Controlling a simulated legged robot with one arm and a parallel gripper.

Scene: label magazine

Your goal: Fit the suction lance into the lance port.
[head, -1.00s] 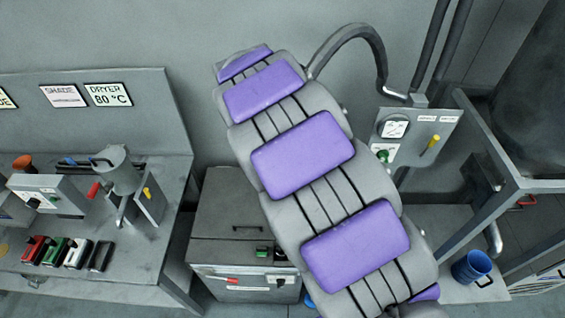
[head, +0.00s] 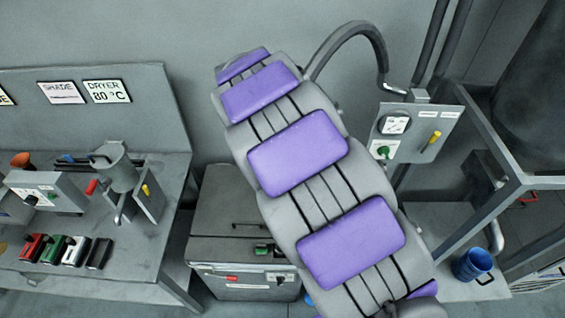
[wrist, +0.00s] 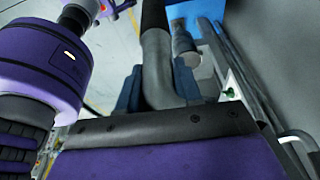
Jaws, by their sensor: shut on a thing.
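In the wrist view my gripper (wrist: 157,92) has its dark blue fingers on both sides of a grey, bent tube, which I take to be the suction lance (wrist: 158,62). The tube runs up to a black section at the top edge. Just right of it is a short pale grey cylinder (wrist: 184,48) near a blue surface; I cannot tell if this is the lance port or if the tube touches it. In the head view a grey hose (head: 349,30) arches from behind my arm to a metal end by the wall panel. My gripper is hidden there.
The gauge panel (head: 447,118) has a green knob and yellow handle. A workbench (head: 130,262) with a small machine stands left, a grey chest (head: 215,225) behind my arm. A blue mug (head: 472,267) and a metal frame (head: 480,218) are at right.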

